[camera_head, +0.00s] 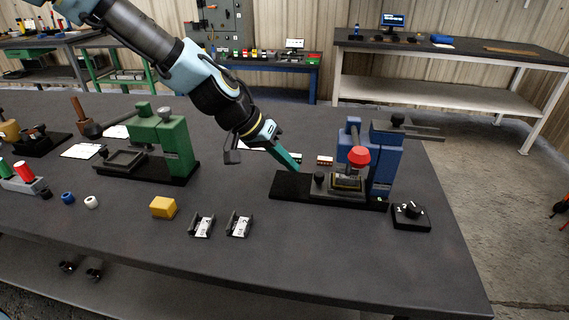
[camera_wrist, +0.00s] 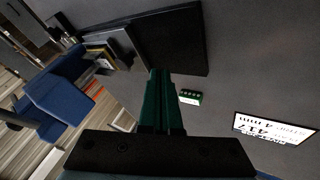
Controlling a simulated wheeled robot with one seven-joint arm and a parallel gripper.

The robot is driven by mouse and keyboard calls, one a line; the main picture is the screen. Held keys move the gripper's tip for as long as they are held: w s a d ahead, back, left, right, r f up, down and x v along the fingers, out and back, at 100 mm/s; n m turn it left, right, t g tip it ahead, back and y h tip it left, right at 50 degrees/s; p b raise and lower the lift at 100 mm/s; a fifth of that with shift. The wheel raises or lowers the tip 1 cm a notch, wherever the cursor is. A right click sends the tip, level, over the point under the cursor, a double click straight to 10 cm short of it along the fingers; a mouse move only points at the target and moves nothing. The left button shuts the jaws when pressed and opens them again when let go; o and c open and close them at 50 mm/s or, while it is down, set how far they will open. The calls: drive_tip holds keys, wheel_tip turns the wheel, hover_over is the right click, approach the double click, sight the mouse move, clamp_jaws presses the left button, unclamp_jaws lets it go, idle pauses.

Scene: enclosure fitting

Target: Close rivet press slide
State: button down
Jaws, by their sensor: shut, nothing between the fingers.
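The rivet press is the blue machine (camera_head: 384,165) on a black base (camera_head: 291,186) at the right of the table. Its slide (camera_head: 335,193) is a dark plate with a black knob (camera_head: 319,179), carrying a small box-like part (camera_head: 347,183) beneath the red knob (camera_head: 359,156). My gripper (camera_head: 294,166) has green fingers, shut and empty, above the back left of the base, apart from the slide. In the wrist view the shut fingers (camera_wrist: 165,90) point toward the black base (camera_wrist: 185,40), and the blue press body (camera_wrist: 60,92) is at the left.
A dial box (camera_head: 411,215) stands right of the press. A green press (camera_head: 165,143) is at the left. A yellow block (camera_head: 163,207) and two grey brackets (camera_head: 239,225) lie toward the front. A small terminal block (camera_wrist: 190,97) and a printed sheet (camera_wrist: 270,128) lie near the gripper.

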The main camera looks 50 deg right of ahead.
drive_tip(key=b+v, duration=0.1)
drive_tip(key=v, duration=0.9)
drive_tip(key=shift+w+a, duration=0.1)
